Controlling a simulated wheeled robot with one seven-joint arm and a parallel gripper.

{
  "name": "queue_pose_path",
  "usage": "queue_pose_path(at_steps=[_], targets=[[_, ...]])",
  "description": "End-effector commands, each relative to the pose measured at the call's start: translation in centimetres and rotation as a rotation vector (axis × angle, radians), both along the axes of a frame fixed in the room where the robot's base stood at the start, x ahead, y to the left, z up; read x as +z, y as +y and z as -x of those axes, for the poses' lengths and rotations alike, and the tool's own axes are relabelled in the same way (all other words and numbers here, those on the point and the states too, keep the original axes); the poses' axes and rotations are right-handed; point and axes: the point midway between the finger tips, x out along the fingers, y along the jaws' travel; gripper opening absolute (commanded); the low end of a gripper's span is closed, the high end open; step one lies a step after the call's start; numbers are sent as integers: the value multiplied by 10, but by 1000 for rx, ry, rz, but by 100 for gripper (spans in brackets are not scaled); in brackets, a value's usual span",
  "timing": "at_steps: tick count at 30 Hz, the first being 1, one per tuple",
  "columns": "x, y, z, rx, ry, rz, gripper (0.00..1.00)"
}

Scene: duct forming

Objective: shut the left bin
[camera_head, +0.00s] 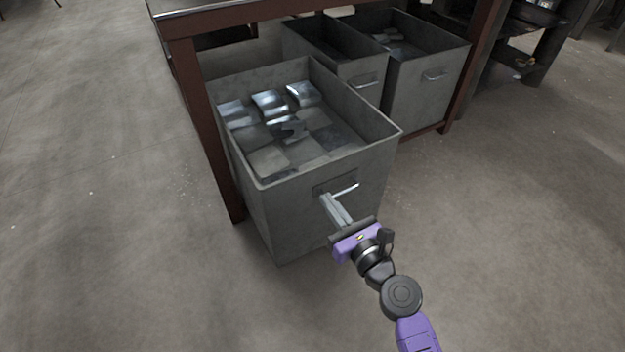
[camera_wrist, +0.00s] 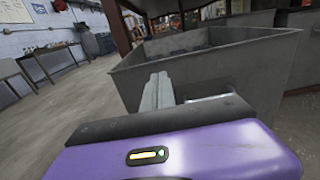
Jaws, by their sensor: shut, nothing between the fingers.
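The left bin (camera_head: 270,220) is a grey metal box pulled well out from under a brown-framed table. Several shiny sheet-metal pieces (camera_head: 270,102) lie in it. Its front face carries a bar handle (camera_head: 345,189). My gripper (camera_head: 327,200) is shut and empty, its fingertips at the front face, just left of and below the handle bar. I cannot tell whether they touch it. In the wrist view the bin (camera_wrist: 245,75) fills the upper right, and my shut fingers (camera_wrist: 158,85) point at its front wall, hiding part of it.
Two more grey bins, a middle one (camera_head: 362,75) and a right one (camera_head: 425,95), sit further in under the table (camera_head: 181,60). A table leg (camera_head: 222,170) stands close along the bin's left side. The floor in front and to the left is clear.

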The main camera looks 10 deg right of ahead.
Motion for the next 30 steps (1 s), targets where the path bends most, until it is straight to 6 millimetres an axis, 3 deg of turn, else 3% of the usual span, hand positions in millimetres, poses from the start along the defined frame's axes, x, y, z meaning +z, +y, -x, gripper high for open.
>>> queue_pose_path(at_steps=[6, 12, 18, 30], targets=[[0, 11, -42, -1, -2, 0, 0], [-1, 18, -69, -1, -1, 2, 0], [-1, 21, -81, -2, -1, 2, 0], [0, 21, -82, -1, 0, 2, 0]])
